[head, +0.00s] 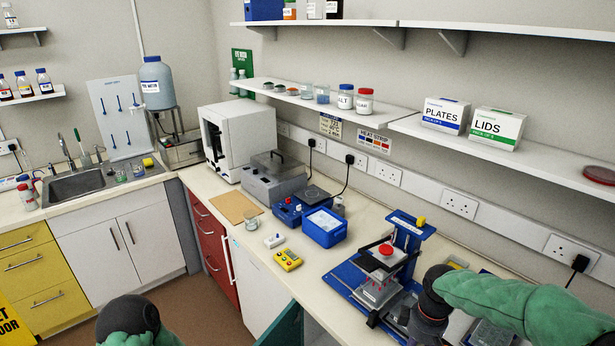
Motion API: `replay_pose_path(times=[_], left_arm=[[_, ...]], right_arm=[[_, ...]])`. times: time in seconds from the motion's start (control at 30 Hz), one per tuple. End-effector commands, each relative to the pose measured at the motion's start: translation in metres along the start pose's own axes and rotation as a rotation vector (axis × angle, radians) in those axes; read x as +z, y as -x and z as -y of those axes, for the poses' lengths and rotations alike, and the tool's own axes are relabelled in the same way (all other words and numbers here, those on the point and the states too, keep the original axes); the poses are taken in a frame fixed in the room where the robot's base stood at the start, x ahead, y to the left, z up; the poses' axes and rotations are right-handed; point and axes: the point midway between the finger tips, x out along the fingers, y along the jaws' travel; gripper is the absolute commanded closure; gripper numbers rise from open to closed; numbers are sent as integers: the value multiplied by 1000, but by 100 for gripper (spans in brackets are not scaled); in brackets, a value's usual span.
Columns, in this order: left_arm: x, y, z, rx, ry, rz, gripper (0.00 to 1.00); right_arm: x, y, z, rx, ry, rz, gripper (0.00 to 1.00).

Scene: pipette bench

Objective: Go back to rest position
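My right arm comes in from the right in a green sleeve and ends in a dark wrist. My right gripper (426,325) hangs below it at the bottom edge, beside the blue press stand (408,228). Its fingertips are not clearly visible, so I cannot tell whether it is open or shut, or whether it touches the stand. The stand carries a red round knob (386,250) and a clear block below it. Part of my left arm shows at the bottom left, over the floor. My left gripper is out of view.
The bench (305,285) holds a blue box (325,228), a yellow device (288,260), a glass beaker (251,222) and a brown board (234,207). A shelf with PLATES (445,116) and LIDS (497,128) boxes overhangs the bench. A sink (75,184) is at left.

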Motion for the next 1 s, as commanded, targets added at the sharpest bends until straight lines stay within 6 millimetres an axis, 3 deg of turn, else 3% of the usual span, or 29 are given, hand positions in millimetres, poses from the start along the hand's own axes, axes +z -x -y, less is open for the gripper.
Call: replay_pose_path(times=[0.37,0.57,0.8,1.0], left_arm=[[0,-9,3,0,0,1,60],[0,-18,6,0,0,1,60],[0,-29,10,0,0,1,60],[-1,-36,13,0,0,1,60]], right_arm=[[-19,-94,39,-96,-115,-59,70],[-23,-175,85,-184,-267,-98,70],[-4,-270,156,-275,-542,-118,70],[25,-318,202,-296,-754,-109,70]])
